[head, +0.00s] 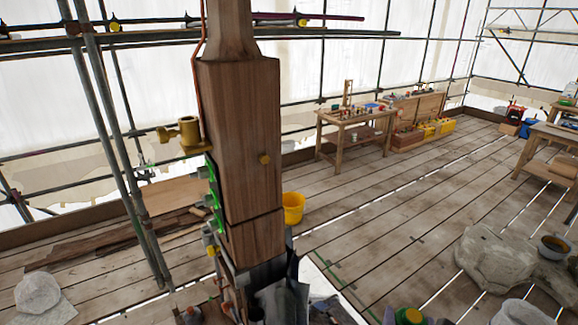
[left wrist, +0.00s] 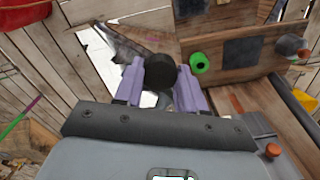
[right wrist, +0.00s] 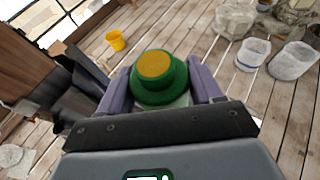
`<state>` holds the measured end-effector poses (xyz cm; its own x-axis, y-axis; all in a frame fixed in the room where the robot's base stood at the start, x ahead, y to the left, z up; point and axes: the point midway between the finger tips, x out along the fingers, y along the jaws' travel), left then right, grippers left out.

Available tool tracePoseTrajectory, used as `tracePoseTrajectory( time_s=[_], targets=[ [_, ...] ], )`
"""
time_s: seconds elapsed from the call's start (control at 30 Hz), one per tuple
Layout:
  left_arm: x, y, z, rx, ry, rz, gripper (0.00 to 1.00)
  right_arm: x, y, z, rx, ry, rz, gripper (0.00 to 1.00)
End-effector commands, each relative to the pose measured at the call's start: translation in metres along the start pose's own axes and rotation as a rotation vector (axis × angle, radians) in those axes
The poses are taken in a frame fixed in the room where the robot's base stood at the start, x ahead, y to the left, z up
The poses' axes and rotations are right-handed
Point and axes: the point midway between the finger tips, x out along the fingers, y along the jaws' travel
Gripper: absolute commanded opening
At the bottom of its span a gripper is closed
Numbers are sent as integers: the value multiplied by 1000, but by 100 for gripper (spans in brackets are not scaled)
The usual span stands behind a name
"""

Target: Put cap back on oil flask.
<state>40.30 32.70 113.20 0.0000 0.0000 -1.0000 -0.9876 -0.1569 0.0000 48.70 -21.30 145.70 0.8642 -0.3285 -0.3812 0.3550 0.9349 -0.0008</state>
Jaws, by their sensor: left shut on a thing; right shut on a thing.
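My right gripper (right wrist: 160,88) is shut on the oil flask (right wrist: 158,82). The flask has a green, stepped round top with a yellow-orange disc in its middle; its lower body is mostly hidden between the purple fingers. The flask also shows at the bottom edge of the head view (head: 409,316), cut off by the frame. My left gripper (left wrist: 160,78) is shut on a small black round piece, which looks like the cap (left wrist: 158,70). The cap is not seen near the flask in the right wrist view. I cannot make out my left gripper in the head view.
A tall wooden spire post (head: 240,150) with green clips stands between the two sides. A yellow bucket (head: 292,208) stands on the plank floor behind it. Stones (head: 495,255) lie at the right. A workbench (head: 350,120) stands far back. Scaffold poles (head: 110,150) rise at the left.

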Motion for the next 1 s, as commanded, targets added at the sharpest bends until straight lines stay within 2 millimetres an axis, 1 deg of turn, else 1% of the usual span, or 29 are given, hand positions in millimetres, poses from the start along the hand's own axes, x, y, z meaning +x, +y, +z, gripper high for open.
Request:
tracePoseTrajectory(
  time_s=[0.03, 0.1, 0.73, 0.87, 0.97, 1.0],
  targets=[
    [0, 0, 0, 0, 0, 0, 12, -6, 1, 1, -3, 2, 20, 10],
    [0, 0, 0, 0, 0, 0, 12, -9, 1, 2, -13, 1, 39, 10],
    [0, 0, 0, 0, 0, 0, 12, -8, 3, 2, -23, 1, 59, 10],
    [0, 0, 0, 0, 0, 0, 12, -10, 12, 3, -21, 1, 62, 10],
    [0, 0, 0, 0, 0, 0, 12, -12, 26, 4, -23, 0, 63, 10],
    [0, 0, 0, 0, 0, 0, 12, -14, 34, 5, -23, -1, 63, 10]
  ],
)
